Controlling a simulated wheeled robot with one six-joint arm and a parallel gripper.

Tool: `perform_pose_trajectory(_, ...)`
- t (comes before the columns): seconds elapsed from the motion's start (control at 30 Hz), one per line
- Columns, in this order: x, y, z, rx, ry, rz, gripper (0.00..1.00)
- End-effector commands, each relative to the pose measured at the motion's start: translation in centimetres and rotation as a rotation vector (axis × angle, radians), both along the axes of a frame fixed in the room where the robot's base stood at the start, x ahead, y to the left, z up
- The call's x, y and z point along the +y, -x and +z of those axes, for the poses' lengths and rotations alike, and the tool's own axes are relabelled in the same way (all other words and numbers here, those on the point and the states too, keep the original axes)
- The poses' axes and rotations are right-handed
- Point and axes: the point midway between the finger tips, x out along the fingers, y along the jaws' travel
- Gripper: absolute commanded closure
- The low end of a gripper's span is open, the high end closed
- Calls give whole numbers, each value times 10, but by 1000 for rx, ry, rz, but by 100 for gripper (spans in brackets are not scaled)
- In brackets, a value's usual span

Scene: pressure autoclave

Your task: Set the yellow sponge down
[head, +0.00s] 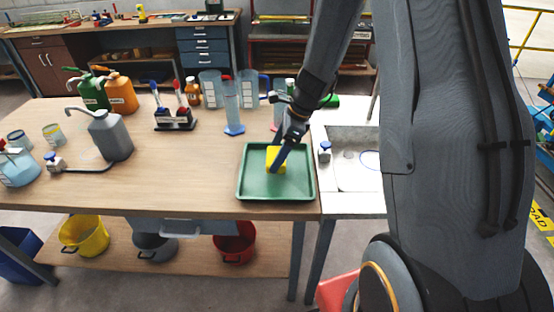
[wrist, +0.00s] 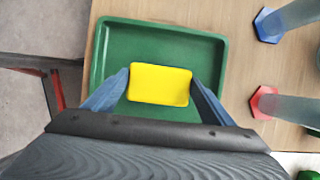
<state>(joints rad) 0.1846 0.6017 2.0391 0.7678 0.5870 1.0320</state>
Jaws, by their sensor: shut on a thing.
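The yellow sponge (head: 275,159) is between the fingers of my gripper (head: 280,157), over the green tray (head: 246,185) on the wooden table. In the wrist view the sponge (wrist: 160,85) lies between the two blue fingertips of my gripper (wrist: 160,86), one at each short end. The green tray (wrist: 150,34) spreads out behind it, with its rim around the sponge. I cannot tell whether the sponge touches the tray floor or is just above it.
A sink (head: 350,175) adjoins the table to the right of the tray. A blue-based measuring cylinder (head: 233,110) and several jugs stand behind the tray. A grey canister (head: 110,135) stands to the left. The table between canister and tray is clear.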

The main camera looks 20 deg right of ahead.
Motion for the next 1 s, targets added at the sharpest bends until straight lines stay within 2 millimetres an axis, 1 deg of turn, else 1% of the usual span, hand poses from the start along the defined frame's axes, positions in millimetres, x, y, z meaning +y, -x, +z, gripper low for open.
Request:
perform_pose_trajectory(0.1,-1,1,-17,4,-1,-2,47)
perform_pose_trajectory(0.23,-1,1,-30,2,-1,-3,47)
perform_pose_trajectory(0.3,-1,1,-33,2,-1,-2,47)
perform_pose_trajectory(0.57,-1,0,-34,1,0,-2,47)
perform_pose_trajectory(0.67,-1,0,-37,1,0,-2,47)
perform_pose_trajectory(0.7,-1,0,-37,1,1,-2,20)
perform_pose_trajectory(0.8,-1,0,-36,1,0,-2,4)
perform_pose_trajectory(1.0,-1,0,-36,1,0,-2,4)
